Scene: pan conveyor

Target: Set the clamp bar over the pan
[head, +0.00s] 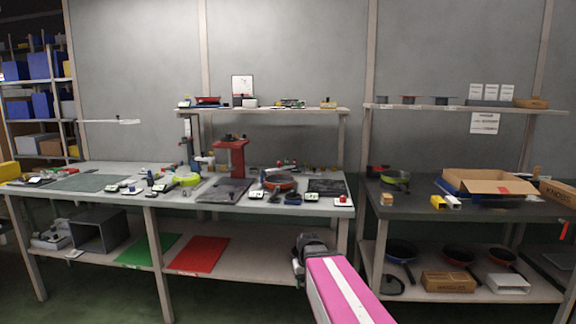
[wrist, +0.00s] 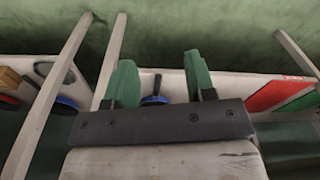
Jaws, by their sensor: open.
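An orange-red pan (head: 281,181) sits on the left workbench (head: 330,203), right of a red press-like stand (head: 231,158) with a dark plate (head: 225,189) at its foot. I cannot pick out the clamp bar for certain among the small parts near the pan. My gripper (head: 304,262) is low in front of the gap between the two benches, well below and apart from the pan. The wrist view looks toward the floor and lower shelves, so the bench-top pan is not seen there.
The right bench (head: 420,210) holds a green pan (head: 396,179) and an open cardboard box (head: 490,183). Several pans and a carton (head: 447,282) lie on its lower shelf. Green (head: 148,250) and red (head: 198,255) sheets lie on the left lower shelf. Bench legs and edges are close to my gripper.

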